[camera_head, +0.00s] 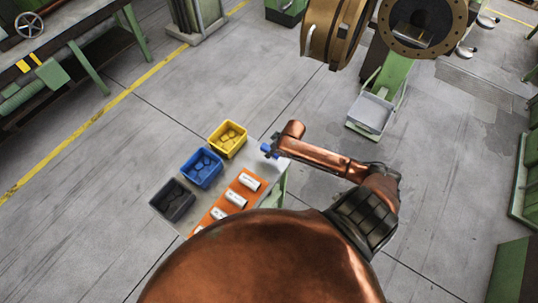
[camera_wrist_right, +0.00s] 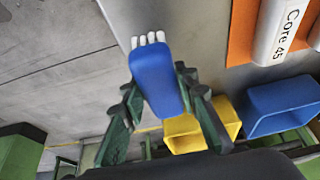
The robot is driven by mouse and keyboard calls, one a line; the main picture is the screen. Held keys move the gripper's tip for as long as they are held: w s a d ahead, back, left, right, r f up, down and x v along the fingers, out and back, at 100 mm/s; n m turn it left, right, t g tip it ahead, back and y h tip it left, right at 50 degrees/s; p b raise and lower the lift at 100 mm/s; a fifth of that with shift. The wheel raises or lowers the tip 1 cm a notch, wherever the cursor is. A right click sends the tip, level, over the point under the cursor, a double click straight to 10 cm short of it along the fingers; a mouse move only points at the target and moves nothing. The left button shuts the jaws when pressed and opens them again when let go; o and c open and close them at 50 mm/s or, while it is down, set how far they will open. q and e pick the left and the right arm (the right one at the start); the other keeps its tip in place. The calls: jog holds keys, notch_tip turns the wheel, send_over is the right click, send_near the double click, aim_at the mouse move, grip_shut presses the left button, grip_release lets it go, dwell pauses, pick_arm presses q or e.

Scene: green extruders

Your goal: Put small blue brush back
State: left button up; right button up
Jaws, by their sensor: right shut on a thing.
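My right gripper (camera_head: 266,150) is over the far right corner of the small table. It is shut on a small blue brush (camera_wrist_right: 156,78), which has white bristle tufts at its far end in the right wrist view. The brush shows as a small blue spot (camera_head: 266,148) in the head view. The gripper's dark green fingers (camera_wrist_right: 158,92) are on both sides of the brush. I cannot tell whether the brush touches the table. My left gripper is not in view.
The table (camera_head: 256,161) bears a yellow bin (camera_head: 228,140), a blue bin (camera_head: 202,168) and a black bin (camera_head: 173,200) in a row. An orange mat (camera_head: 243,189) holds several white cylinders. A green machine with a grey tray (camera_head: 371,113) stands beyond to the right.

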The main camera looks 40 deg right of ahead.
aim_at(269, 159)
jog(key=shift+w+a+f, duration=0.25)
jog(key=shift+w+f, duration=0.15)
jog(key=shift+f, duration=0.15)
jog(key=shift+a+f, duration=0.1)
jog(key=shift+f, duration=1.6)
jog(key=o, duration=1.1)
jog(key=shift+r, duration=0.1)
jog(key=v, duration=1.1)
jog(key=shift+s+r, duration=0.15)
jog(key=shift+r, duration=0.25)
